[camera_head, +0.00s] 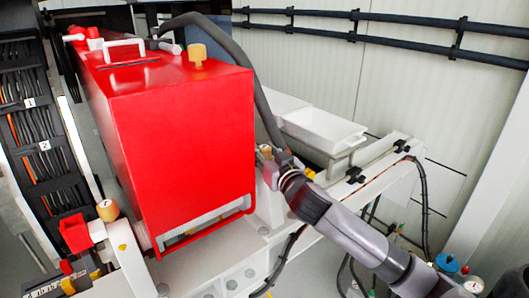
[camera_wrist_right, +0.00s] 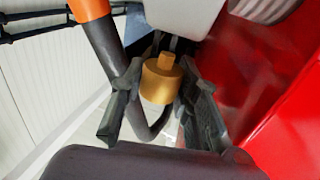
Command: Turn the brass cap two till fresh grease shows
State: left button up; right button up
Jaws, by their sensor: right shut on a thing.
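A small brass cap (camera_head: 265,150) stands just right of the red pump housing. In the right wrist view the brass cap (camera_wrist_right: 160,82), with a narrower knob on top, sits between the two dark fingers of my right gripper (camera_wrist_right: 163,100). In the head view my right gripper (camera_head: 278,162) reaches it from the lower right and is shut on it. The number on this cap cannot be read. Another brass cap (camera_head: 107,210), marked 1, stands at the lower left. No grease can be made out. My left gripper is not in view.
The big red housing (camera_head: 185,140) stands close left of my right gripper, with a brass-coloured knob (camera_head: 197,56) on top. A dark hose (camera_head: 262,110) curves down beside it. A white tray (camera_head: 322,130) lies behind. Black cable (camera_head: 423,200) hangs at right.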

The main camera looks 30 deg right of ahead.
aim_at(264, 146)
jog(key=shift+r+m+h, duration=0.15)
jog(key=shift+m+h, duration=0.35)
jog(key=shift+h, duration=0.2)
jog(key=o, duration=1.2)
notch_tip(264, 146, up, 10)
jog(key=shift+f, duration=0.1)
jog(key=shift+c, duration=0.7)
